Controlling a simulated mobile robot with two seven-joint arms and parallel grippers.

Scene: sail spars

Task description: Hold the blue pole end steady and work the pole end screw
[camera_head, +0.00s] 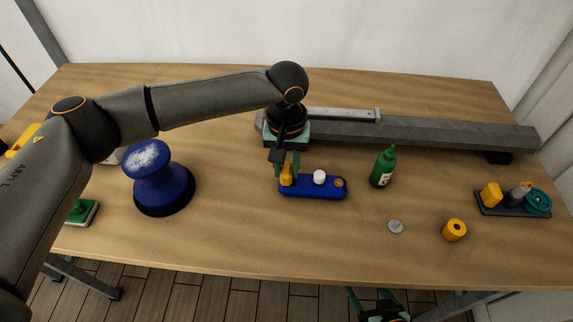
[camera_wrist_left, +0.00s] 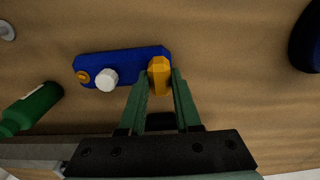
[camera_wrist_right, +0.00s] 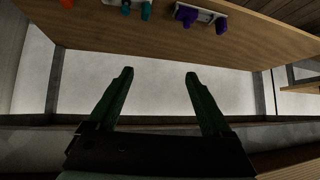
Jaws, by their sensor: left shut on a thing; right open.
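The blue pole end (camera_head: 312,192) lies flat near the middle of the table. It carries an upright orange block at its left end, a white round knob (camera_head: 319,177) in the middle and a small orange round piece (camera_head: 340,183) at its right end. I cannot tell which of these is the screw. My left gripper (camera_head: 289,171) comes down from above and is shut on the orange block (camera_wrist_left: 159,73), as the left wrist view also shows. My right gripper (camera_wrist_right: 158,80) is open and empty, past the table's front edge and low in the head view.
A grey beam (camera_head: 430,133) runs behind. A green bottle (camera_head: 383,167), a grey disc (camera_head: 396,226) and an orange cylinder (camera_head: 454,230) stand to the right, with a dark tray (camera_head: 507,211) beyond. A blue spool-shaped thing (camera_head: 160,183) stands left. The table in front is clear.

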